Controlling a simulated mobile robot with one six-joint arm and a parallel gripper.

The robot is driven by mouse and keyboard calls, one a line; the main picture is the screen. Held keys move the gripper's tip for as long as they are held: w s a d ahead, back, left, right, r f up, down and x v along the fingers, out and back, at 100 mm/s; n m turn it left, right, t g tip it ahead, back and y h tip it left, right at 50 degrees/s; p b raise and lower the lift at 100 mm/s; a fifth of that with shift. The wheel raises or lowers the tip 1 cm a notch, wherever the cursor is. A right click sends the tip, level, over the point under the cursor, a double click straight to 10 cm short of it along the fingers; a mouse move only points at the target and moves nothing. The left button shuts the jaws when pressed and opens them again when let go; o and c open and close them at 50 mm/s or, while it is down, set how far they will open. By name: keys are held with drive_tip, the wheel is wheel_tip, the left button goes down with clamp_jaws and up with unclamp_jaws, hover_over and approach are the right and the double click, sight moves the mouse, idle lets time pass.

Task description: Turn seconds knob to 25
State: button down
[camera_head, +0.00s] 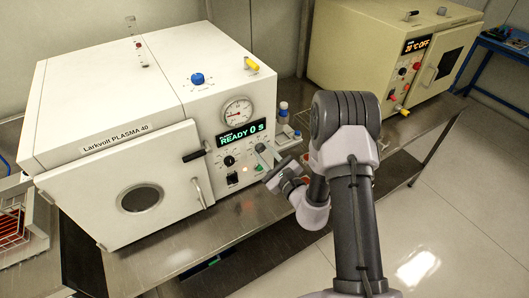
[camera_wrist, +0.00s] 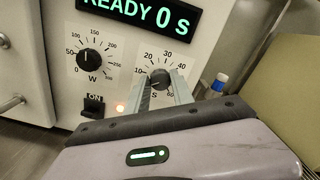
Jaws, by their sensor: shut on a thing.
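The white plasma machine (camera_head: 115,85) stands on the steel bench, and its green display (camera_head: 240,134) reads "READY 0 S". The display also shows in the wrist view (camera_wrist: 140,14). The seconds knob (camera_wrist: 160,78) is black with a dial marked 10, 20, 30, 40 and 60 around it. My gripper (camera_wrist: 163,84) is at this knob, with its two fingers shut on the knob's sides. The lower part of the dial is partly hidden by the fingers. In the head view my gripper (camera_head: 265,150) reaches the right part of the front panel and covers the knob.
The watts knob (camera_wrist: 89,61) and a black ON switch (camera_wrist: 94,105) with a lit lamp sit left of my gripper. A blue-capped bottle (camera_wrist: 219,83) stands close on the right. A cream oven (camera_head: 380,50) stands further right.

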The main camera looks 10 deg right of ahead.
drive_tip(key=m+p, duration=0.1)
drive_tip(key=m, duration=0.3)
drive_tip(key=shift+m, duration=0.3)
drive_tip(key=m+p, duration=0.2)
drive_tip(key=m, duration=0.3)
drive_tip(key=shift+d, duration=0.1)
drive_tip(key=m+p, duration=0.2)
drive_tip(key=m, duration=0.3)
drive_tip(key=shift+d+m, duration=0.1)
drive_tip(key=shift+m, duration=0.3)
drive_tip(key=shift+f+m+p, duration=0.1)
drive_tip(key=shift+m+p, duration=0.75)
drive_tip(key=shift+m, duration=1.75)
drive_tip(key=c, duration=1.1)
unclamp_jaws()
